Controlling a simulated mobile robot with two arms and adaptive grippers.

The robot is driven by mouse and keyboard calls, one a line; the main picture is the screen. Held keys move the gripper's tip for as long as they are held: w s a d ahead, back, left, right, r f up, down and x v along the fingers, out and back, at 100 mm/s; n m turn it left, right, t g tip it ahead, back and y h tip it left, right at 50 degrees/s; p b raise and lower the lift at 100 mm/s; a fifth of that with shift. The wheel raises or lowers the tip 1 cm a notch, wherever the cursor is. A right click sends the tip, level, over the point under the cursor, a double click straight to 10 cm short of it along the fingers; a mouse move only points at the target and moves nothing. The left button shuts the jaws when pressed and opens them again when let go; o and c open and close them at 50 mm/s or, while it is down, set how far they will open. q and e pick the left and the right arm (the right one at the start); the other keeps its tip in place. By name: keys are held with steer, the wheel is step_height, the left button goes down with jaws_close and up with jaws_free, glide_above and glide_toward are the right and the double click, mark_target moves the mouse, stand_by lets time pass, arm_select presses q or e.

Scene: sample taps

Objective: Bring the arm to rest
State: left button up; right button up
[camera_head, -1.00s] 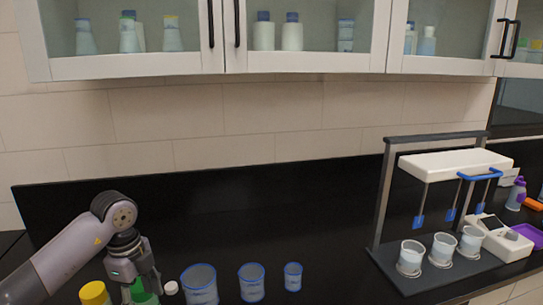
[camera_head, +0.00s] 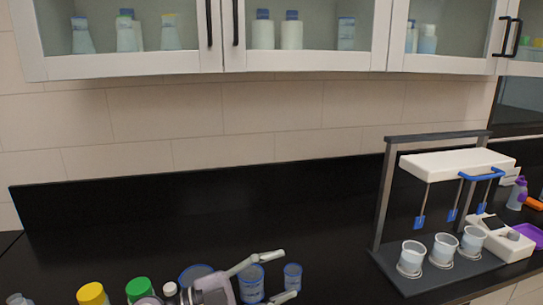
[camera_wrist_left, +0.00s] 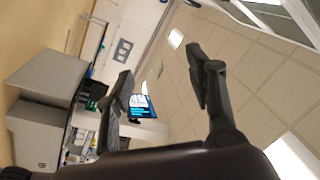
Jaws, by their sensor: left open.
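My left gripper (camera_head: 288,274) is at the bottom of the head view, with its fingers spread and pointing right. It appears in front of two blue-rimmed beakers, a middle one (camera_head: 251,284) and a smaller right one (camera_head: 293,275). Nothing is between its fingers. I cannot tell how far it is from the beakers. In the left wrist view, the open fingers (camera_wrist_left: 160,64) point up toward the ceiling and room. Most of the left arm is outside the head view. My right gripper is not in view.
A yellow-capped bottle (camera_head: 93,293), a green-capped bottle (camera_head: 139,288) and a white cap (camera_head: 170,289) are at lower left. A large beaker (camera_head: 195,272) is partly hidden. A stirrer stand (camera_head: 388,200) with three cups is at right. The black counter between is clear. Cabinets (camera_head: 300,66) hang above.

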arm_select(q)
steer(key=w+a+n+t+y, duration=0.4)
steer(key=a+n+t+y, duration=0.75)
steer(key=n+t, duration=0.35)
steer(key=s+a+f+n+g+y, duration=0.2)
steer(key=a+f, duration=0.1)
steer(key=f, duration=0.2)
steer(key=s+a+f+n+g+y, duration=0.2)
steer(key=a+f+n+g+y, duration=0.1)
steer(key=f, duration=0.3)
steer(key=s+a+f+n+g+y, duration=0.2)
steer(key=s+a+f+n+y, duration=0.1)
steer(key=f, duration=0.3)
steer(key=shift+a+f+g+y, duration=0.25)
steer(key=shift+a+g, duration=0.05)
steer(key=shift+a, duration=0.35)
steer(key=s+f+g+h, duration=0.1)
steer(key=s+f+g, duration=0.45)
steer(key=s, duration=0.45)
steer(key=s+f+g, duration=0.4)
steer(key=s+f, duration=0.3)
steer(key=s, duration=0.3)
step_height(320, 180, down, 26)
steer(key=s+m+g, duration=0.1)
steer(key=s+g, duration=0.1)
steer(key=s+a+f+g, duration=0.1)
steer(key=s+a+f, duration=0.1)
steer(key=s+f, duration=1.4)
steer(key=shift+s+a, duration=0.2)
steer(key=shift+s, duration=0.35)
